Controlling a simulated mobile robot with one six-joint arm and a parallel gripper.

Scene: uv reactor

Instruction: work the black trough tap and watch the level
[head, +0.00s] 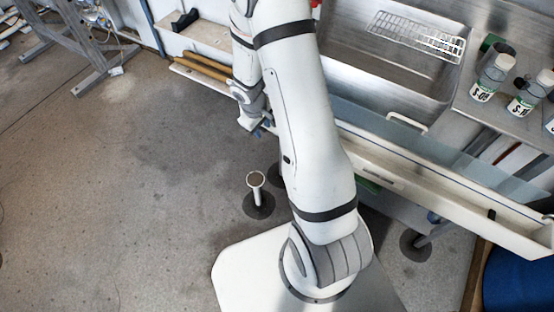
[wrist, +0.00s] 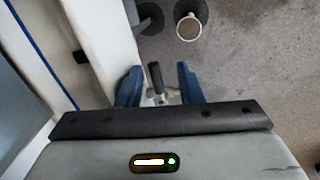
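The black tap handle (wrist: 155,74) sits on a small metal valve body beside the white trough (wrist: 98,45) in the wrist view. My gripper (wrist: 158,75) has its two blue fingers apart, one on each side of the handle, with gaps between. The tap cannot be made out there. The liquid level in the trough cannot be read in either view.
A white-topped floor pipe (head: 256,182) stands near my base; it also shows in the wrist view (wrist: 188,27). Labelled bottles (head: 492,78) stand on the steel bench at right. A wire rack (head: 415,38) lies over the sink. The floor at left is mostly clear.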

